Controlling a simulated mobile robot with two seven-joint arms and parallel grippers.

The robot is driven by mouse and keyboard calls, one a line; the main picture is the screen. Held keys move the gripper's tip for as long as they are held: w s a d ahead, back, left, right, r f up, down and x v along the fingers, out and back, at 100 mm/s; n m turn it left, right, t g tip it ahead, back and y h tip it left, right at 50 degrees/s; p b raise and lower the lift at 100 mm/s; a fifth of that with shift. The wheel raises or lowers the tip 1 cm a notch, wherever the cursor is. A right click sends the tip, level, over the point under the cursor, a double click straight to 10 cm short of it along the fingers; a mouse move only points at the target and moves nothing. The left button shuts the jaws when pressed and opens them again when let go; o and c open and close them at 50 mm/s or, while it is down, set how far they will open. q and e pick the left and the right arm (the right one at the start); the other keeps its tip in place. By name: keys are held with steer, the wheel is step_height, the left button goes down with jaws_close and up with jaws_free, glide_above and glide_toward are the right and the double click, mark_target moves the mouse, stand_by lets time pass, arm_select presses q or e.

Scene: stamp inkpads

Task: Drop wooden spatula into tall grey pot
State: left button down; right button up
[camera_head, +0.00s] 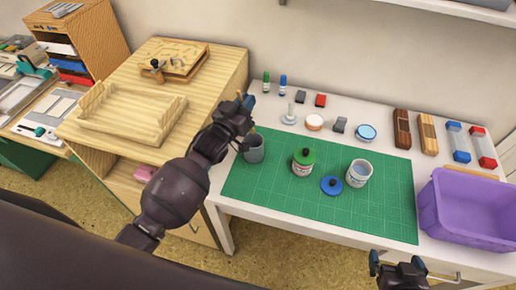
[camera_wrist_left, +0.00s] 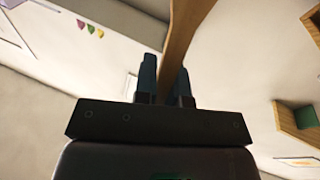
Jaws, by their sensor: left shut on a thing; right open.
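The tall grey pot (camera_head: 254,153) stands upright on the left end of the green cutting mat (camera_head: 330,215). My left gripper (camera_head: 246,101) is above and slightly left of the pot in the head view. In the left wrist view this gripper (camera_wrist_left: 165,80) is shut on the wooden spatula (camera_wrist_left: 182,38), a brown strip running up between the fingers. The spatula's ends are not clear, and in the head view I cannot make it out surely. My right gripper (camera_head: 394,261) is open at the bottom right, short of the table's front edge.
A purple bin (camera_head: 465,210) stands at the right. Small stamps and inkpads line the back. A wooden cabinet with a rack (camera_head: 130,113) stands left.

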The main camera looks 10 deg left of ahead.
arm_select(q)
step_height(320, 180, down, 6)
steer(key=b, duration=0.5)
arm_select(e)
step_height(320, 180, down, 7)
steer(key=s, duration=0.2)
steer(key=shift+f+g, duration=0.2)
steer(key=shift+g, duration=0.2)
arm_select(q)
steer(key=shift+r, duration=0.1)
arm_select(e)
steer(key=shift+d, duration=0.1)
arm_select(q)
steer(key=c, duration=1.1)
jaws_free()
arm_select(e)
steer(key=shift+w+r, duration=0.35)
steer(key=shift+w, duration=0.15)
arm_select(q)
steer(key=shift+s, duration=0.1)
